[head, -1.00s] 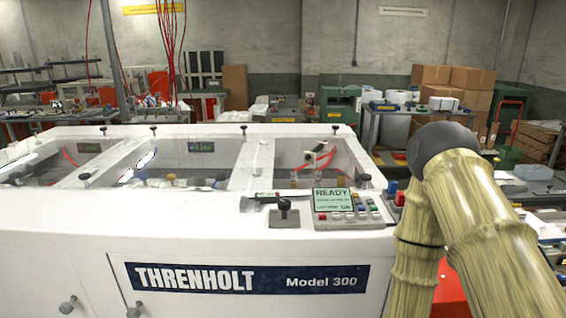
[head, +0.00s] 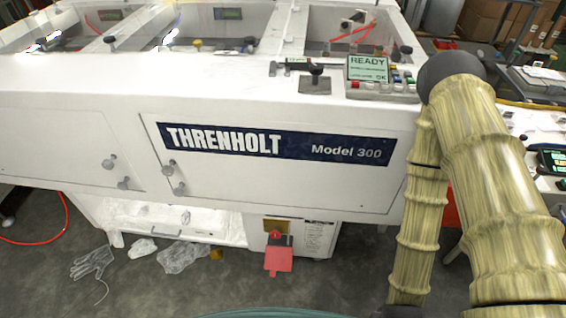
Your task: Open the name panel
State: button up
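The name panel (head: 290,182) is a white door on the front of the white machine, with a dark blue plate (head: 278,146) reading "THRENHOLT Model 300". It looks shut, flush with the machine front. Two grey knobs sit at its left side, an upper knob (head: 169,167) and a lower knob (head: 180,189). My arm, with a bamboo-like surface, hangs at the right of the view, beside the panel's right end. My gripper is not in view; the arm runs out at the bottom edge.
Another white door (head: 75,150) with two knobs lies to the left. On top are a control box with a "READY" screen (head: 367,68) and a black-knobbed lever (head: 316,78).

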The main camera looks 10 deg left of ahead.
aim_at(310, 165)
jog(key=z, duration=1.05)
jog(key=k, duration=1.05)
jog(key=u, duration=1.15)
jog(key=i, duration=0.45)
jog(key=z, duration=0.05)
